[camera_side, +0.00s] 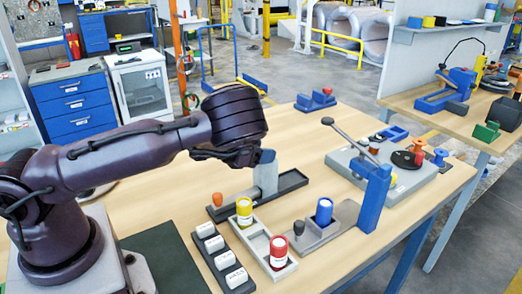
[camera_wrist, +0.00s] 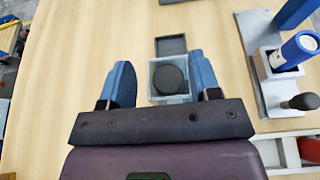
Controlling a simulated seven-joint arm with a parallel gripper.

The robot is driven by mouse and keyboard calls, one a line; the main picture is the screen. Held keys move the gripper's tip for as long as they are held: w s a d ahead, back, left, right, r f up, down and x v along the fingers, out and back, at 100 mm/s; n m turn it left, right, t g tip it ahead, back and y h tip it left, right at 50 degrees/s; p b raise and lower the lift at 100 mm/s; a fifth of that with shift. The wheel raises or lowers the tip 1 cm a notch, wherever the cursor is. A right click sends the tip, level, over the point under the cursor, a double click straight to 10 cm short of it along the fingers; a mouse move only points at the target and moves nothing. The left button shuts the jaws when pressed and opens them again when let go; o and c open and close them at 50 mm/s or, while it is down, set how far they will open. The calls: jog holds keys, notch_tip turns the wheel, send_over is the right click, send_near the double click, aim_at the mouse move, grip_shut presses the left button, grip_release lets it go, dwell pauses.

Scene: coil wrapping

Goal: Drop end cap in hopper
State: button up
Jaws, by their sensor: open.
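The end cap, a dark round disc (camera_wrist: 169,79), lies within the square outline of the hopper in the wrist view. The hopper (camera_wrist: 155,98) is a pale, see-through box; in the side view it is the grey upright box (camera_side: 266,178) at the middle of the table. My gripper (camera_side: 258,157) is just above the hopper. In the wrist view its blue fingers (camera_wrist: 158,68) stand apart, one on each side of the hopper and cap, with gaps to the cap. The cap is hidden in the side view. I cannot tell how deep it sits.
A dark tray (camera_side: 292,183) extends from under the hopper. A blue cylinder (camera_side: 324,211) in a grey holder, a yellow cylinder (camera_side: 244,211) and a red cylinder (camera_side: 278,251) stand nearer. A blue post (camera_side: 374,198) and lever machine stand right. The far left tabletop is clear.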

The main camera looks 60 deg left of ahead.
jog(key=shift+s+d+f, duration=0.15)
jog(key=shift+d+f, duration=0.3)
jog(key=shift+f, duration=0.05)
jog(key=r+v, duration=0.1)
jog(key=v, duration=1.1)
jog(key=shift+a, duration=0.45)
